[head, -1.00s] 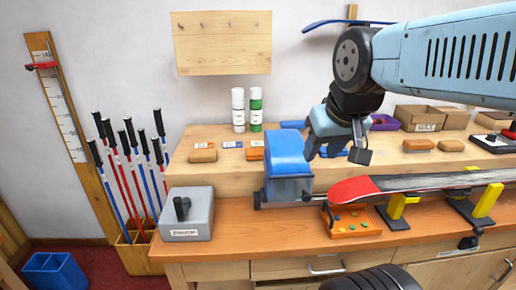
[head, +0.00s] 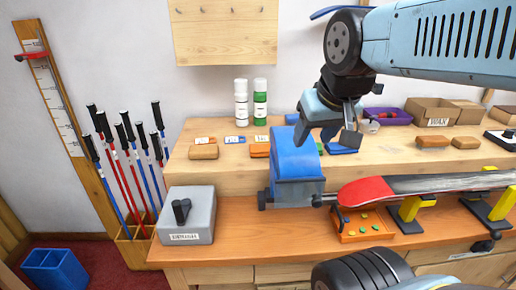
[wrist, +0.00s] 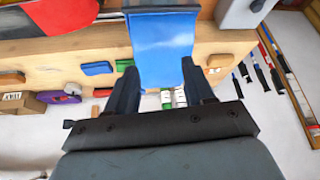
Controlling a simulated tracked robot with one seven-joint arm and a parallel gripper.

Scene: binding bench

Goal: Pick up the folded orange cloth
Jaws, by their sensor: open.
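A small flat orange piece (head: 260,150) lies on the raised back shelf, just left of the blue machine; it looks like the folded orange cloth, but its folds are too small to make out. My gripper (head: 328,130) hangs above the shelf to the right of this piece, beyond the blue machine in the picture. The jaws are open and empty. In the wrist view my gripper (wrist: 160,66) has its two dark fingers spread, with the blue machine (wrist: 162,42) showing between them. I cannot pick out the cloth surely in the wrist view.
The blue machine (head: 296,165) stands up beside the orange piece. A brown block (head: 203,152) lies left of it, with white and green bottles (head: 241,103) behind. A ski (head: 420,187) lies across yellow supports at right. A grey box (head: 187,214) stands front left.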

